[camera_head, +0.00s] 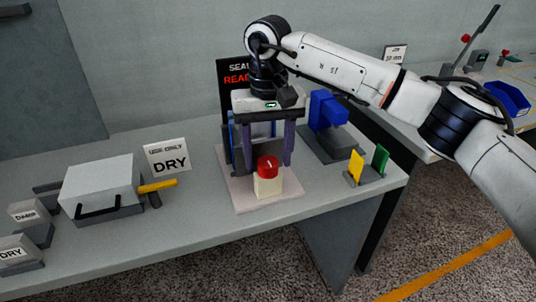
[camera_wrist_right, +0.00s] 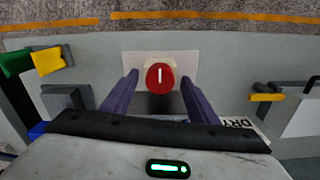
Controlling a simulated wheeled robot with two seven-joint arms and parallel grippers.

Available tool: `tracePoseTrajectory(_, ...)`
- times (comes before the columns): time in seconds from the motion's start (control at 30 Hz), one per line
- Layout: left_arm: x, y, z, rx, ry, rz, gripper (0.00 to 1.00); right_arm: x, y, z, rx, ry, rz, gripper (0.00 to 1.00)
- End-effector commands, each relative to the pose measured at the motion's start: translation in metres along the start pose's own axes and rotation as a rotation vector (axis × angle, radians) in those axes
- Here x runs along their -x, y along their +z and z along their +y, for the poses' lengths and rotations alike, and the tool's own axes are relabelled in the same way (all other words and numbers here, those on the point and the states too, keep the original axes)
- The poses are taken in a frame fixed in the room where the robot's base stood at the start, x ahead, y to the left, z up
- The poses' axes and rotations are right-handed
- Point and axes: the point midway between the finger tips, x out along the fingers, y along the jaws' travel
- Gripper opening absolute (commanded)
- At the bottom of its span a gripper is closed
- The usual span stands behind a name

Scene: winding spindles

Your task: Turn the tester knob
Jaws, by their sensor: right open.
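The tester knob (camera_head: 268,166) is a red round cap with a white line, on top of a cream block (camera_head: 267,187) on a pale base plate (camera_head: 236,197). In the wrist view the red knob (camera_wrist_right: 160,77) shows between and beyond the two fingers, its white line running up and down the picture. My right gripper (camera_head: 263,160) is open and points down, its purple fingers above and behind the knob in the head view. In the wrist view the gripper (camera_wrist_right: 158,82) appears apart from the knob on both sides. My left gripper is not in view.
A black sign (camera_head: 232,79) with partly hidden lettering stands behind. A grey box (camera_head: 100,186) with a yellow handle and a "DRY" sign (camera_head: 167,157) are left. A blue block device (camera_head: 327,110) and yellow (camera_head: 356,167) and green (camera_head: 380,159) flags are right. The front table strip is clear.

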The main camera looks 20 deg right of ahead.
Motion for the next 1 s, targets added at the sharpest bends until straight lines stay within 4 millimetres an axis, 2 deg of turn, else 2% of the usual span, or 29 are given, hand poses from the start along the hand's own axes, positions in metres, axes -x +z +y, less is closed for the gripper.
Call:
tracePoseTrajectory(0.23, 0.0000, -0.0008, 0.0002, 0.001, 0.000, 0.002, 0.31, -0.0012, 0.0000, 0.0000, 0.000, 0.000, 0.000, 0.54)
tracePoseTrajectory(0.5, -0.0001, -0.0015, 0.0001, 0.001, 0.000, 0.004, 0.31, -0.0008, 0.0000, 0.0000, 0.000, 0.000, 0.000, 0.13)
tracePoseTrajectory(0.77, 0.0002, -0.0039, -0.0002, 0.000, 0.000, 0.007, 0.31, -0.0001, -0.0001, 0.0001, -0.027, 0.000, 0.000, 0.13)
tracePoseTrajectory(1.0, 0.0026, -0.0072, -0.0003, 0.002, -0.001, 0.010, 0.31, 0.0006, -0.0004, 0.0004, -0.148, 0.001, 0.000, 0.13)
